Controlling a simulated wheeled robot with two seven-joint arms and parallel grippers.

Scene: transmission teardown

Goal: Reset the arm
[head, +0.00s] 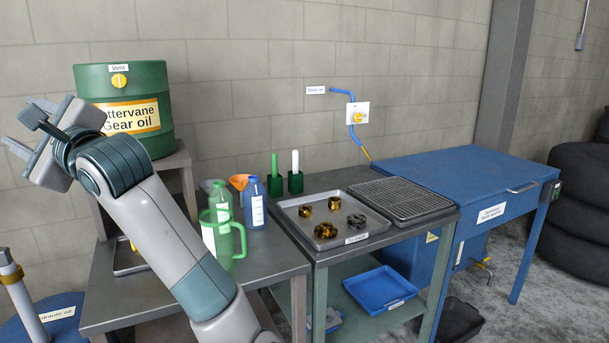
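One grey and teal arm of mine rises from the bottom, left of centre, and reaches to the upper left. I take it as my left arm. Its gripper (26,126) is raised in front of the green gear oil drum (150,78) and points left. Its two fingers look apart, with nothing seen between them. My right gripper is out of view.
A metal tray (287,207) holds several gears, beside a grated tray (402,200). Green jug (240,238), blue bottle (255,212) and funnels stand on the left bench (98,305). A blue parts washer (450,172) stands right. A blue bin (378,290) sits on the lower shelf.

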